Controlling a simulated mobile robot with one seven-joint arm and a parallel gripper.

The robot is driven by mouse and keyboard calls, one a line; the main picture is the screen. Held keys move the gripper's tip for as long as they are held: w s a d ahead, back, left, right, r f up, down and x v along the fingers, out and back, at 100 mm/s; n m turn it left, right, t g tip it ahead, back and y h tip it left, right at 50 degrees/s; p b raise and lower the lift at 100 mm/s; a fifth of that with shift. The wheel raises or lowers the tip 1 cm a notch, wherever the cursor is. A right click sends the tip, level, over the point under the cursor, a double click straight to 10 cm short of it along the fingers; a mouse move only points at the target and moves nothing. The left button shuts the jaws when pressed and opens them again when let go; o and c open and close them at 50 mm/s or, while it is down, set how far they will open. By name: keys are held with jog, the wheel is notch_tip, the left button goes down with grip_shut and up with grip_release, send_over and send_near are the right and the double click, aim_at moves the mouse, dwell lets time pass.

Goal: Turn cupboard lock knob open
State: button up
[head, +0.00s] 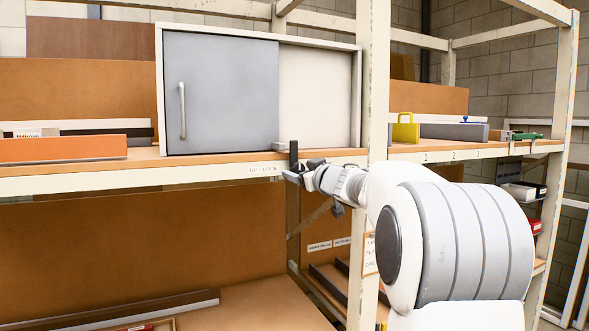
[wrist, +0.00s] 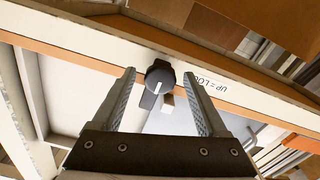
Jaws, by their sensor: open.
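The cupboard (head: 220,90) stands on the shelf, with a grey sliding door at its left and a cream panel at its right. The lock knob (wrist: 158,72) is round and black with a white mark, on the cream shelf edge. A dark bar (wrist: 148,99) reaches from it toward the cupboard; in the head view this bar (head: 293,153) stands upright beside the door's small grey block (head: 279,146). My gripper (wrist: 159,75) is open, its fingertips on either side of the knob with gaps showing. In the head view my gripper largely hides the knob.
An "UP = LOCK" label (head: 262,168) is on the shelf edge beside the knob. A cream rack post (head: 373,80) stands close to the right of the knob, near my arm. A lower shelf (head: 250,305) is below.

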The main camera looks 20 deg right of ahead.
jog(key=shift+w, duration=0.45)
grip_shut()
dwell(1.2)
